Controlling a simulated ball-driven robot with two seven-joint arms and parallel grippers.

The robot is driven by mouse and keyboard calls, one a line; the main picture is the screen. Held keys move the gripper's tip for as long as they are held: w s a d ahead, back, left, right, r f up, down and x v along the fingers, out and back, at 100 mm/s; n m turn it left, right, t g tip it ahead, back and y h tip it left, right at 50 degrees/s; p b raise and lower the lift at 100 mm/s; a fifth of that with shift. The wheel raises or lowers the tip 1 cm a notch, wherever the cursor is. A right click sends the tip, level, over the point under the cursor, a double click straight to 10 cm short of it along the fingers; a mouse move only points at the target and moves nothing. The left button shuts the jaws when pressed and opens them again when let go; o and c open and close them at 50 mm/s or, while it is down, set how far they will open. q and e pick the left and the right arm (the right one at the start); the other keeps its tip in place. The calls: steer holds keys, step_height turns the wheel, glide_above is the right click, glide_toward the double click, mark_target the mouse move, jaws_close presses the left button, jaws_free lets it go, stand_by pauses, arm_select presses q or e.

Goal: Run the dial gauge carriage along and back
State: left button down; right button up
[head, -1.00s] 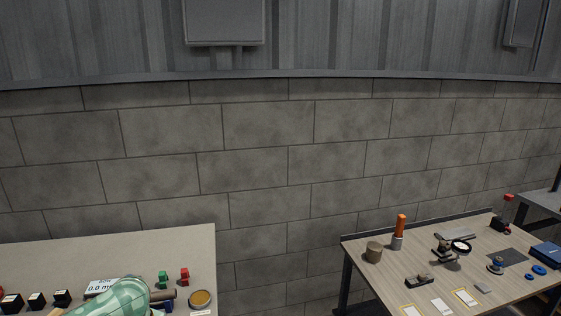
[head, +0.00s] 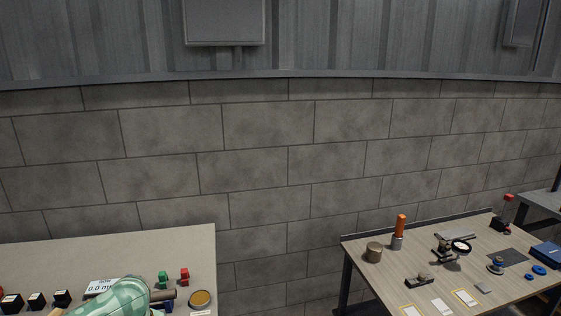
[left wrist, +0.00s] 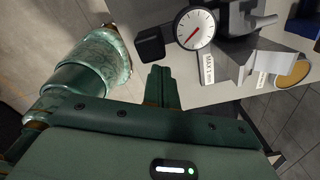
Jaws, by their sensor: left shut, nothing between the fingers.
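In the left wrist view a round dial gauge (left wrist: 195,27) with a white face and a red needle stands over the pale table. Dark grey metal parts (left wrist: 240,50) lie beside it, partly cut off by the top edge; I cannot tell which of them is the carriage. My left gripper (left wrist: 161,86) has its dark green fingers together, empty, below the gauge in the picture and apart from it. In the head view my green left arm covers part of the left table, and the gauge cannot be made out. My right gripper is in neither view.
A black block (left wrist: 150,45) is close to the gauge. The left table (head: 100,250) also holds black blocks (head: 37,300), a display (head: 101,287), green (head: 163,279) and red (head: 185,275) pieces and a round tin (head: 200,299). A separate table (head: 370,243) with tools stands right.

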arm_select(q)
steer(key=shift+a, duration=0.1)
steer(key=shift+s+a+p, duration=0.25)
steer(key=shift+a+p, duration=0.05)
steer(key=shift+a, duration=0.6)
steer(key=shift+s+a+p, duration=0.2)
steer(key=shift+a+p, duration=0.05)
steer(key=shift+a, duration=0.65)
steer(key=shift+s+a+p, duration=0.25)
steer(key=shift+a+p, duration=0.05)
steer(key=shift+a, duration=0.6)
steer(key=shift+s+a+p, duration=0.15)
steer(key=shift+s+a, duration=0.05)
steer(key=shift+a, duration=0.65)
steer(key=shift+s+a+p, duration=0.1)
steer(key=shift+s+a, duration=0.1)
steer(key=shift+a, duration=0.65)
steer(key=shift+s+a+p, duration=0.15)
steer(key=shift+s+a, duration=0.05)
steer(key=shift+a, duration=0.65)
steer(key=shift+s+a, duration=0.25)
steer(key=shift+a, duration=0.9)
steer(key=shift+r, duration=0.1)
steer(key=shift+w+d+p, duration=0.15)
steer(key=shift+d+p, duration=0.5)
steer(key=shift+p, duration=0.1)
step_height(320, 180, up, 8)
steer(key=p, duration=0.8)
steer(key=shift+d+p, duration=0.15)
steer(key=shift+p, duration=0.25)
